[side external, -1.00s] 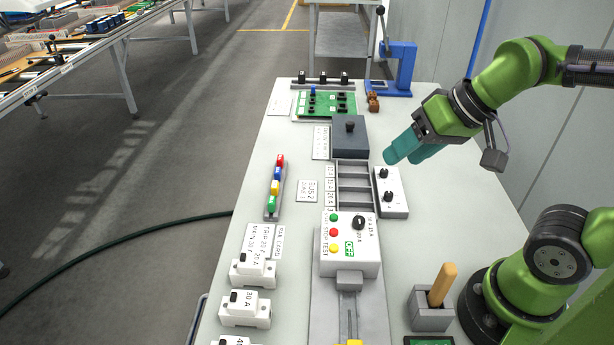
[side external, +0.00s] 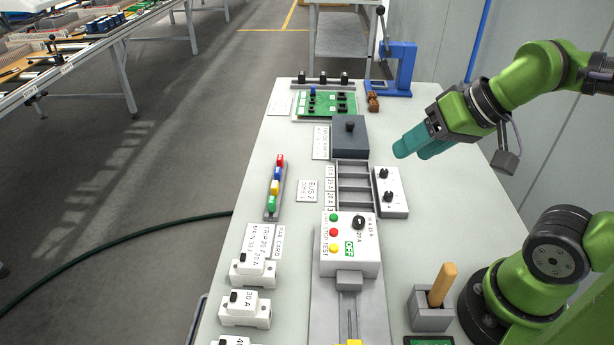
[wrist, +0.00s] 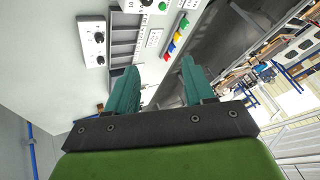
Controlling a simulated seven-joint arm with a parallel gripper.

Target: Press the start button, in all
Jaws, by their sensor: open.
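The white control box (side external: 350,258) stands on the bench at centre. On its top are a green button (side external: 334,217), a red button (side external: 334,232), a yellow button (side external: 334,248) and a black rotary knob (side external: 359,222). The green button is probably the start button; its lettering is too small to read surely. The green button also shows at the top of the wrist view (wrist: 162,6). My gripper (side external: 408,150), with teal fingers, is in the air above the right side of the bench, up and right of the box. It is open and empty in the wrist view (wrist: 160,75).
A white box with two black knobs (side external: 390,192) and a slotted grey rack (side external: 354,184) lie behind the control box. A dark lidded box (side external: 349,136) and green circuit board (side external: 325,104) are farther back. A wooden-handled tool (side external: 442,284) stands in a holder at right.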

